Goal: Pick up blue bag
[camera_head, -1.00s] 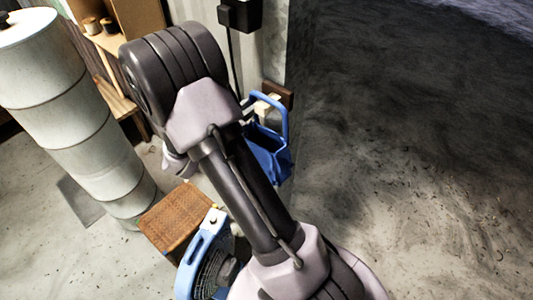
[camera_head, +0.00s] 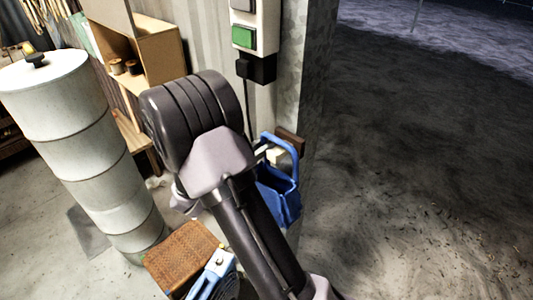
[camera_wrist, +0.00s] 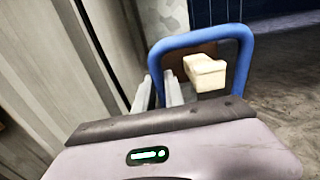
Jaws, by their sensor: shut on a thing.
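The blue bag (camera_head: 280,195) is at the right of my arm in the head view, beside the corner post. Its stiff looped handle (camera_wrist: 203,38) fills the upper middle of the wrist view. My gripper (camera_wrist: 158,85) is shut on the left side of the handle, with one finger on each side of it. A cream peg (camera_wrist: 205,72) on a brown wooden plate shows inside the handle loop. I cannot tell whether the handle rests on the peg. The bag's body is hidden in the wrist view, and part of it is behind my arm in the head view.
A white-grey drum (camera_head: 85,150) stands at the left. A woven brown stool (camera_head: 180,258) and a blue fan (camera_head: 215,272) are low in front. A switch box (camera_head: 250,40) hangs on the post. A wooden shelf (camera_head: 165,55) is behind. Open dark ground lies right.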

